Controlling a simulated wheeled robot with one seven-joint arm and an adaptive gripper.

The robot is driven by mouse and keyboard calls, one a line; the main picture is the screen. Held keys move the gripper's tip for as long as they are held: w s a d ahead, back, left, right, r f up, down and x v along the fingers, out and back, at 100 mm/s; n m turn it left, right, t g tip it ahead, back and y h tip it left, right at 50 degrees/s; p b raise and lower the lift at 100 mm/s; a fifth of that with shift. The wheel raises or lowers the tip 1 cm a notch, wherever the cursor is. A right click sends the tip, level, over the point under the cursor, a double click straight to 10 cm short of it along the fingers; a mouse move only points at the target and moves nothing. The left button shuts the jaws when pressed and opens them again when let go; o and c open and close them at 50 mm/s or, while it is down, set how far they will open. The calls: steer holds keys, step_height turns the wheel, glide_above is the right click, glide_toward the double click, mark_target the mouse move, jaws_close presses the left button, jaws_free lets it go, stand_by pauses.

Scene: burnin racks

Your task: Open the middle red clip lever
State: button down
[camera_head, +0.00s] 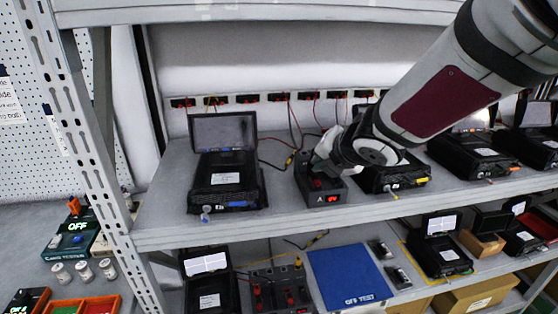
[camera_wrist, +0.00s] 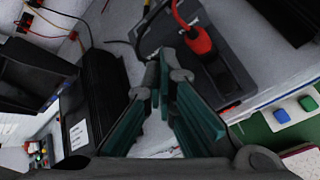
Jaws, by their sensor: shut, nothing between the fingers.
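A dark box (camera_head: 331,196) with a red display marked "A" stands at the front of the upper shelf; it also shows in the wrist view (camera_wrist: 235,75). A red clip lever (camera_wrist: 198,40) with a red cable sits on the box, and a red part of it (camera_head: 320,184) shows just below my gripper. My gripper (camera_head: 322,162) is over the box, shut and empty. In the wrist view my gripper's fingertips (camera_wrist: 166,62) are close beside the red clip; contact cannot be told. Any other clip levers on this box are hidden or unclear.
A black case with an open lid (camera_head: 226,192) stands left of the box, and another black case (camera_head: 393,178) is close on its right. Red sockets (camera_head: 280,97) with hanging cables line the back wall. The shelf's front edge (camera_head: 260,222) is just below.

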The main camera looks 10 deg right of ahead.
steer(key=shift+f, duration=0.2)
steer(key=shift+f+b, duration=0.25)
steer(key=shift+b, duration=0.1)
steer(key=shift+f+b, duration=0.4)
steer(key=shift+f, duration=0.2)
stand_by(0.5)
steer(key=shift+r, duration=0.1)
steer(key=shift+a+r+p, duration=0.1)
steer(key=shift+r+p, duration=0.7)
steer(key=shift+r, duration=0.15)
steer(key=shift+r, duration=0.1)
